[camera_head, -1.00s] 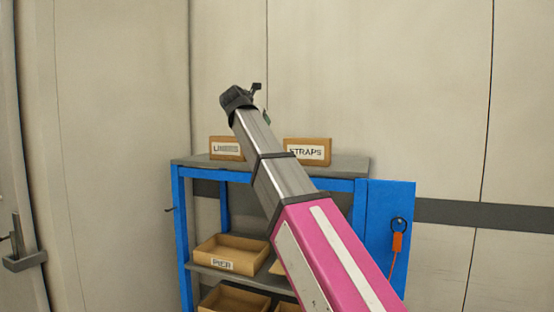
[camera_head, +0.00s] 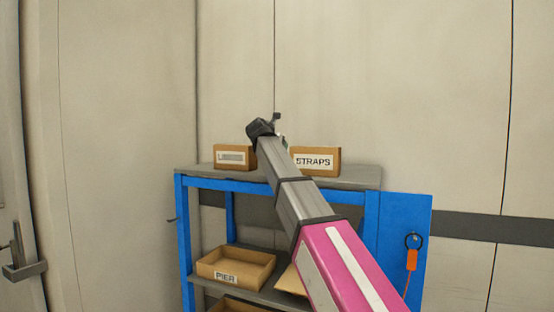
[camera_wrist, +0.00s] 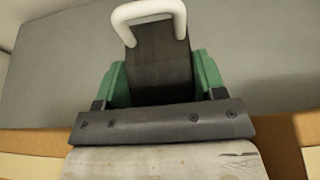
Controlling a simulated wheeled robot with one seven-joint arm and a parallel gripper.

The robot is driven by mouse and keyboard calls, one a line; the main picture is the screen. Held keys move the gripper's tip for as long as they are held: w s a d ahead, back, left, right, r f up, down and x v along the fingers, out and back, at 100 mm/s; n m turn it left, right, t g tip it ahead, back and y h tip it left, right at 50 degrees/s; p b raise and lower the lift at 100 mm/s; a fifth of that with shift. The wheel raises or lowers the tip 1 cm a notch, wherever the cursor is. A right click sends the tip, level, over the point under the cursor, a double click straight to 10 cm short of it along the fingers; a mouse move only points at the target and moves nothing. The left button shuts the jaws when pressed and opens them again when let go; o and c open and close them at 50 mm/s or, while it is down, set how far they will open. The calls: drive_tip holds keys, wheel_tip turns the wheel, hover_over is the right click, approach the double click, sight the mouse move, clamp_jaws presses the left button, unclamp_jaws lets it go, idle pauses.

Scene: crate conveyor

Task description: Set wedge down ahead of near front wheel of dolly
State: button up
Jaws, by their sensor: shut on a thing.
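My gripper (camera_wrist: 160,80) shows in the wrist view, with green pads on both sides of a black wedge (camera_wrist: 155,68). It is shut on the wedge, which has a white loop handle (camera_wrist: 150,14) at its far end. In the head view my arm reaches up in front of the shelf, and its end (camera_head: 265,130) is above the shelf top; the wedge cannot be made out clearly there. The dolly and its wheels are in neither view.
A blue-framed shelf (camera_head: 372,215) with a grey top (camera_head: 345,182) stands against the wall. On it are a box labelled STRAPS (camera_head: 317,161) and another box (camera_head: 232,156). A PIER bin (camera_head: 235,265) is below. A blue panel (camera_head: 405,225) with an orange tag (camera_head: 411,260) is at right.

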drive_tip(key=shift+w+d+f, duration=0.1)
drive_tip(key=shift+w+f, duration=0.2)
drive_tip(key=shift+f, duration=1.85)
drive_tip(key=shift+f, duration=0.1)
drive_tip(key=o, duration=1.2)
drive_tip(key=shift+c, duration=0.2)
